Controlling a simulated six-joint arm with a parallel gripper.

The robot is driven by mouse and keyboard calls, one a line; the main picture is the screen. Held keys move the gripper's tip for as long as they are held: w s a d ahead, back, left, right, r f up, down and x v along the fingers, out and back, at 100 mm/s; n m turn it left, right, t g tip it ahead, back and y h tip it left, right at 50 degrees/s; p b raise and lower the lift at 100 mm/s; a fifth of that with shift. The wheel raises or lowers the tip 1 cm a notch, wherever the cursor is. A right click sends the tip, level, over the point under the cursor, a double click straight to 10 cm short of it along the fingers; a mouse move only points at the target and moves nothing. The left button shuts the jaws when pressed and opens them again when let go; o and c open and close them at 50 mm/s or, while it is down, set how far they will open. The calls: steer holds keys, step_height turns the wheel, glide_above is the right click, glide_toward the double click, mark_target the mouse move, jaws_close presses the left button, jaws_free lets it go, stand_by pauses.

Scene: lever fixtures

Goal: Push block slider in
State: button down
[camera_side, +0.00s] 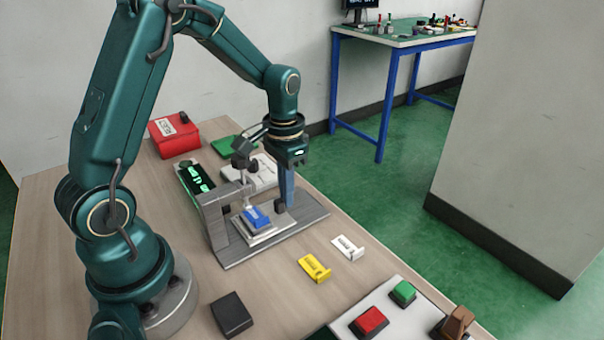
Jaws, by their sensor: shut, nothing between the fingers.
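A grey fixture (217,222) stands on the table in front of my arm. A small blue block (256,217) sits on a pale stepped platform in it. I take this for the block slider; how far in it sits cannot be told. My gripper (291,160) points down above the fixture's right side, to the upper right of the blue block and apart from it. It is shut and empty. A blue-grey upright piece (287,188) shows right below it. Whether they touch is unclear.
A yellow piece (314,269) and a white piece (347,247) lie right of the fixture. A panel with red (370,321) and green (403,292) buttons is at front right. A black block (231,315) lies in front; a red box (174,134) stands behind.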

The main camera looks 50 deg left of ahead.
steer(key=shift+s, duration=0.55)
steer(key=shift+w, duration=0.1)
steer(key=shift+w+r, duration=0.1)
steer(key=shift+w, duration=0.3)
step_height(320, 180, up, 8)
stand_by(0.7)
